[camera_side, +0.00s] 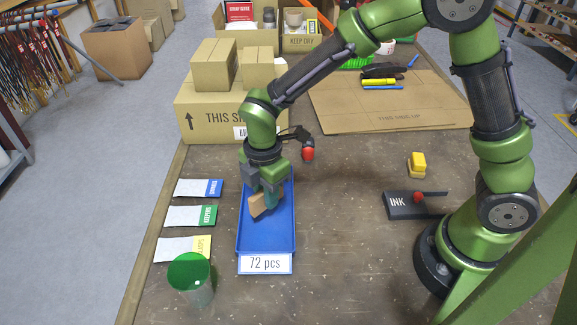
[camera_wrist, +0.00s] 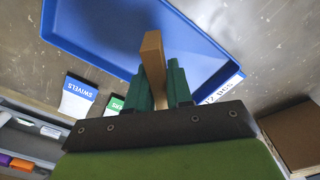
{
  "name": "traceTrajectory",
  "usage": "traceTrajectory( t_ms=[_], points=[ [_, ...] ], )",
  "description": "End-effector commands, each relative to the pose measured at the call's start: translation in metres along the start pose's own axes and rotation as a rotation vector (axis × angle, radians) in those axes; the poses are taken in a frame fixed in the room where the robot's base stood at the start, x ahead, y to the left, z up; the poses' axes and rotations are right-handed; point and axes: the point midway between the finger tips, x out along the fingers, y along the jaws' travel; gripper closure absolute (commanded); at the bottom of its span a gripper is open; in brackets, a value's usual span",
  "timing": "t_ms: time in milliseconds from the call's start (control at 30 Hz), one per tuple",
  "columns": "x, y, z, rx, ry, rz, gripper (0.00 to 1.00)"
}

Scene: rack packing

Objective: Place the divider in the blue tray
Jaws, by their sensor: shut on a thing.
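The blue tray (camera_side: 268,238) lies flat on the table, with a "72 pcs" label on its front end. In the wrist view, the tray (camera_wrist: 105,28) fills the upper middle and looks empty apart from what I hold over it. My gripper (camera_side: 267,197) points down over the middle of the tray, shut on the divider (camera_side: 257,205), a small tan-brown board. In the wrist view, the divider (camera_wrist: 153,58) stands out between the two green fingers of my gripper (camera_wrist: 158,88). I cannot tell whether it touches the tray floor.
Several labelled cards (camera_side: 192,215) lie left of the tray. A green-topped cup (camera_side: 191,275) stands at its front left. Stacked cartons (camera_side: 203,110) stand behind. An ink pad (camera_side: 413,205) and a yellow block (camera_side: 417,164) lie to the right; the table between is clear.

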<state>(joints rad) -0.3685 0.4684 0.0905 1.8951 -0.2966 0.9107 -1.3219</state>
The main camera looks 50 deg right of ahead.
Motion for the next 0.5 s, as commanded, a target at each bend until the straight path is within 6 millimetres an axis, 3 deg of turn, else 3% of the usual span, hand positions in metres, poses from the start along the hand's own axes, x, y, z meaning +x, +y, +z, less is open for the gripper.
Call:
traceTrajectory(
  t_ms=[200, 500],
  points=[
    [0.032, 0.001, -0.001, -0.001, -0.002, -0.004, 1.00],
    [0.035, 0.001, -0.001, 0.000, -0.001, 0.000, 1.00]
  ],
)
